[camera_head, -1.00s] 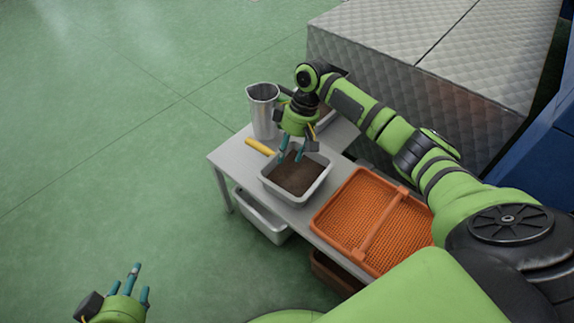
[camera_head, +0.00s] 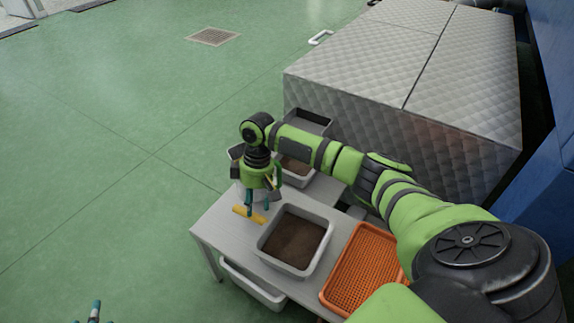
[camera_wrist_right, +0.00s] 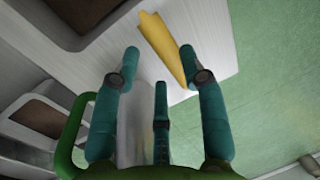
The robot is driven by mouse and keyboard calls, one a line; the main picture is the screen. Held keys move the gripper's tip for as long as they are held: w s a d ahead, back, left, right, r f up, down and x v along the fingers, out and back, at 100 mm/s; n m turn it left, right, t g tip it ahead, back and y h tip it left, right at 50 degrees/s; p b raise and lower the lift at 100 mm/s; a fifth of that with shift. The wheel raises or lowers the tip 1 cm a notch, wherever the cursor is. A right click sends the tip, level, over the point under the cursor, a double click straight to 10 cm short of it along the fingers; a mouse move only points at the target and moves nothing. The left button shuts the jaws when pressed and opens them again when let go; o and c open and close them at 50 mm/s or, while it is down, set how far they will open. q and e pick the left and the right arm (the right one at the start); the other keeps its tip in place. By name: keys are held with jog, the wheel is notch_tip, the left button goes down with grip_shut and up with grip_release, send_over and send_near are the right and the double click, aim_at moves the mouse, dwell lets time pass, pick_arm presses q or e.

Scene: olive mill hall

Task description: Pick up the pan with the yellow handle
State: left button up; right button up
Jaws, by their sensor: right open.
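A yellow handle (camera_head: 243,212) lies on the grey table (camera_head: 212,228), left of a grey tray of dark soil. In the right wrist view the handle (camera_wrist_right: 160,42) is a long yellow piece just beyond my fingertips, touching the tabletop. I cannot make out a pan body. My right gripper (camera_head: 264,205) points down just above the handle's right end, open and empty. In the right wrist view its fingers (camera_wrist_right: 160,62) are spread apart. My left gripper (camera_head: 95,312) barely shows at the bottom left edge; its opening cannot be judged.
The soil tray (camera_head: 260,245) stands right beside the handle. An orange mesh crate (camera_head: 355,285) is nearer me. A quilted grey block (camera_head: 370,95) stands behind. The green floor at left is clear.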

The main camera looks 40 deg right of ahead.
aim_at(255, 215)
jog(key=f, duration=0.1)
jog(key=f+b, duration=0.1)
jog(key=shift+s+a+f, duration=0.15)
jog(key=shift+a+f, duration=0.1)
jog(key=shift+f, duration=0.15)
jog(key=shift+s+a+f+b, duration=0.15)
jog(key=shift+f+b, duration=0.2)
jog(key=shift+f, duration=0.2)
jog(key=shift+w+a+f+b, duration=0.1)
jog(key=shift+f+b, duration=0.25)
jog(key=shift+f, duration=0.2)
pick_arm(q)
jog(key=d+r+t+h, duration=0.2)
jog(key=r+t, duration=0.1)
jog(key=r, duration=0.4)
jog(key=d+r+m+t+h, duration=0.1)
jog(key=d+r+t+h, duration=0.1)
jog(key=r+t, duration=0.2)
notch_tip(255, 215, up, 3)
jog(key=shift+f+m+h, duration=0.1)
jog(key=shift+m+h, duration=0.2)
jog(key=shift+s+d, duration=0.1)
pick_arm(e)
jog(key=shift+c, duration=0.4)
jog(key=shift+r, duration=0.1)
grip_shut()
